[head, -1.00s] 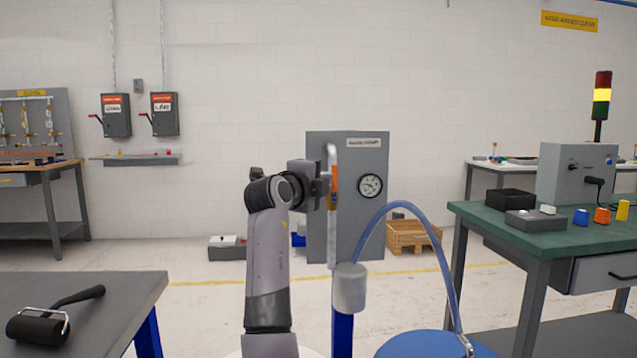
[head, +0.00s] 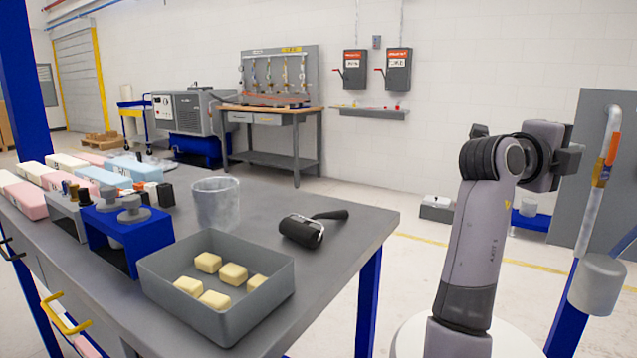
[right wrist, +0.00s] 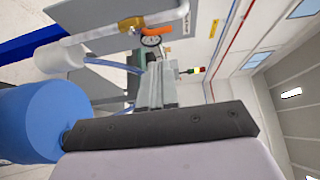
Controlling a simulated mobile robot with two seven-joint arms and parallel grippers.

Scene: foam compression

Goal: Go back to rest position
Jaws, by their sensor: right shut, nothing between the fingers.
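My right arm stands at the right of the head view, bent at the elbow, with its wrist level and pointing right. Its gripper (head: 574,160) is shut and empty, just left of a grey vertical pipe (head: 598,185) with an orange valve handle (head: 612,148). I cannot tell from the head view whether they touch. In the right wrist view, the dark gripper body (right wrist: 165,126) crosses the lower middle, and the pipe (right wrist: 130,32) with its orange handle (right wrist: 131,23) shows above it, apart from it. My left gripper is not in view.
A grey table (head: 345,228) fills the left, carrying a grey tray (head: 190,318) of yellow foam pieces, a clear beaker (head: 215,203), a roller (head: 302,230) and coloured blocks (head: 100,177). A blue drum (right wrist: 30,122) shows at left in the right wrist view. Open floor lies behind my arm.

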